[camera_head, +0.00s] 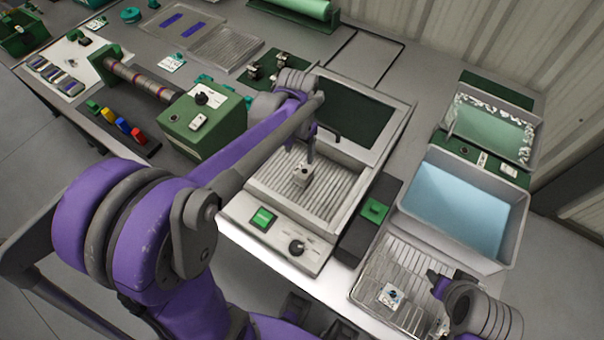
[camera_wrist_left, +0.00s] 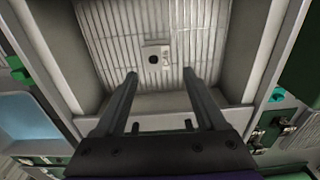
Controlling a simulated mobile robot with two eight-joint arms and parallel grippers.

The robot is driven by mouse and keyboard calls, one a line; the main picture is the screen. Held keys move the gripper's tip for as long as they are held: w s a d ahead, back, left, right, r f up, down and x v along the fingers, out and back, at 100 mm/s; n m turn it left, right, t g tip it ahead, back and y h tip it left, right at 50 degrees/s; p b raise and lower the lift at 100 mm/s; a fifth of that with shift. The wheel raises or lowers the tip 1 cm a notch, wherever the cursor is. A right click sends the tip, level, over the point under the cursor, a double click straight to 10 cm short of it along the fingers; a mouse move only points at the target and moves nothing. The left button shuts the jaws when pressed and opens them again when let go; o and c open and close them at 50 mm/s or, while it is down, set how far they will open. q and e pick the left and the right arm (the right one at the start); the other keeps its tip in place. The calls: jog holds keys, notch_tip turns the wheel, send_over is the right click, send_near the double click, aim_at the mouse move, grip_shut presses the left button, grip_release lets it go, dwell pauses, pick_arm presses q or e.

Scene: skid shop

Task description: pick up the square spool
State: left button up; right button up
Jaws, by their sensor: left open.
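A small pale square block with a dark round hole, which looks like the square spool (camera_head: 302,175), lies on the ribbed floor of the open machine basin (camera_head: 345,205). In the left wrist view the spool (camera_wrist_left: 154,47) is ahead of the fingertips, roughly centred between them. My left gripper (camera_head: 309,150) is over the basin, open and empty, apart from the spool. The left wrist view shows its two separated fingers (camera_wrist_left: 160,74). My right gripper (camera_head: 434,283) is at the lower right, beside a wire rack; its jaw opening is unclear.
A similar small pale block (camera_head: 391,296) lies on the wire rack (camera_head: 372,272). The basin's walls and raised lid (camera_head: 352,115) surround the spool. A blue-filled tub (camera_head: 455,205) and a tray with white foam (camera_head: 490,128) stand right. A green machine (camera_head: 205,125) stands left.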

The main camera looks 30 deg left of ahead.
aim_at(303, 170)
pick_arm(q)
jog(key=f, duration=0.6)
jog(key=shift+w+f, duration=0.1)
jog(key=shift+w, duration=0.2)
jog(key=f, duration=0.5)
jog(key=shift+w+d+f+b, duration=0.1)
jog(key=shift+w+d+b, duration=0.05)
jog(key=shift+d+b, duration=0.2)
grip_shut()
